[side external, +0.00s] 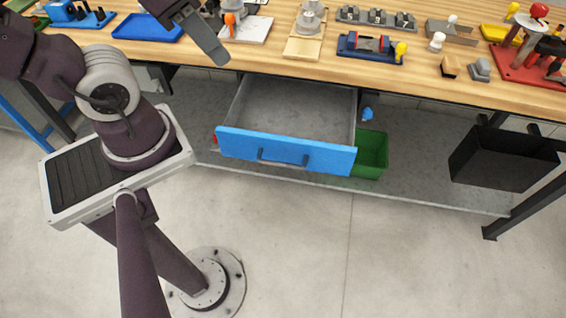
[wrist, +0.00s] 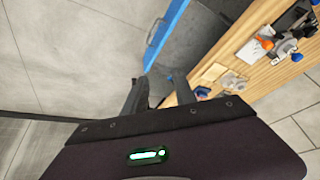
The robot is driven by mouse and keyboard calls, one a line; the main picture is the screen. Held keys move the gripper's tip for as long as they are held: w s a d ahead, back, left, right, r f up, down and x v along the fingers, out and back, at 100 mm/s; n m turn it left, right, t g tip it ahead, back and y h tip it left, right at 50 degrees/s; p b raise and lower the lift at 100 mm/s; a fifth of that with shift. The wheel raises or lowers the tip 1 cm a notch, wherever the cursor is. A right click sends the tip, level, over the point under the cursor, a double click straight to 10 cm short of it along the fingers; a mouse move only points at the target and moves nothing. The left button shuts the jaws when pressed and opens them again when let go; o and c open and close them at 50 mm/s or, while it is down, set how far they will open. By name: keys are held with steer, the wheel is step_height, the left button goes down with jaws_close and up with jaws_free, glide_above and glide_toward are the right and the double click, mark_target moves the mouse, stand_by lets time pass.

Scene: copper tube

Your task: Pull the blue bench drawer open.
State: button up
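The blue-fronted bench drawer (side external: 285,149) stands pulled out from under the wooden bench, and its grey inside is visible and looks empty. Its dark bar handle (side external: 282,162) is on the front face. The blue front (wrist: 165,35) and the handle (wrist: 153,31) also show at the top of the wrist view. My gripper (side external: 217,57) is at the bench's front edge in the side view, up and left of the drawer, apart from the handle. In the wrist view its two fingers (wrist: 160,90) are spread with nothing between them.
The wooden bench top (side external: 270,56) carries fixtures, a blue tray (side external: 148,27) and a blue vise (side external: 370,47). A black box (side external: 500,158) hangs at right. The floor before the drawer is clear.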

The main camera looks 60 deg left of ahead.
steer(key=f+m+g, duration=0.1)
steer(key=m, duration=0.1)
steer(key=m+g+y, duration=0.3)
steer(key=m+y, duration=0.8)
steer(key=m, duration=1.2)
glide_above(283, 165)
steer(key=s+d, duration=0.2)
steer(key=s, duration=0.1)
step_height(283, 165, down, 16)
step_height(283, 165, down, 20)
steer(key=s+d+m+t, duration=0.25)
steer(key=m+t, duration=0.75)
steer(key=m, duration=0.9)
steer(key=x, duration=0.7)
steer(key=shift+w+d+f, duration=0.15)
steer(key=shift+w, duration=0.3)
jaws_close()
